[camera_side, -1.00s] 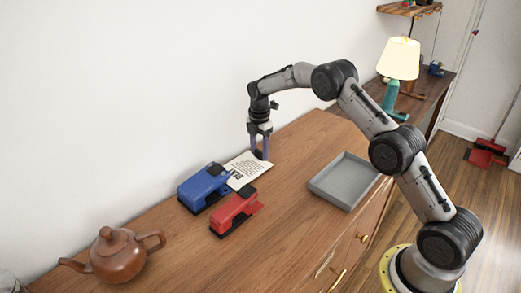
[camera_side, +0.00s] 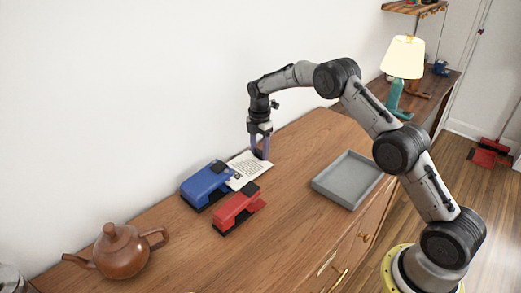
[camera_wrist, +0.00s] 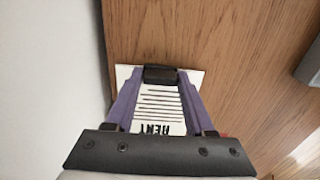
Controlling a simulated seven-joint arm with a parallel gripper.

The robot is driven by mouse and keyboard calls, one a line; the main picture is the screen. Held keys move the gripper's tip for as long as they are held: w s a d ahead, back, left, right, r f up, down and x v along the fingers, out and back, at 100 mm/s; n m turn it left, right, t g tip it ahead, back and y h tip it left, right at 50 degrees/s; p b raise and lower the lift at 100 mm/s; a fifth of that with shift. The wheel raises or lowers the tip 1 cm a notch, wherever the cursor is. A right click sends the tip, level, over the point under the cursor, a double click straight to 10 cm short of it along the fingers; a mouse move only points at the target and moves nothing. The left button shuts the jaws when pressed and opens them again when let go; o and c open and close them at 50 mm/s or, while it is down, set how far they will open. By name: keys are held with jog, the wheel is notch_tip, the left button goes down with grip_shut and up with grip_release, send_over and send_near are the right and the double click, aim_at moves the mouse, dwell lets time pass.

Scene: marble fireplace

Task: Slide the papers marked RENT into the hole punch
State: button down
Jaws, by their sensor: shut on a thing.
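The papers marked RENT (camera_side: 246,172) lie nearly flat on the wooden top, their near-left end at a blue punch-like device (camera_side: 207,184) with a black top part. Whether that end is in its slot or only beside it, I cannot tell. My gripper (camera_side: 261,154) points down and is shut on the papers' far-right end. In the wrist view the papers (camera_wrist: 160,104) show between the purple fingers of my gripper (camera_wrist: 160,75), with the RENT print upside down near the lower edge. My gripper hides part of the far edge.
A red device (camera_side: 237,209) with black parts sits close in front of the blue one and the papers. An empty grey tray (camera_side: 347,180) lies to the right. A brown teapot (camera_side: 121,252) stands front left. A white wall runs behind; the wood between papers and tray is clear.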

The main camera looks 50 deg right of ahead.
jog(key=shift+a, duration=0.65)
dwell(0.4)
jog(key=shift+f, duration=0.25)
dwell(0.4)
jog(key=shift+c, duration=0.9)
grip_release()
jog(key=shift+r, duration=0.15)
notch_tip(320, 180, up, 8)
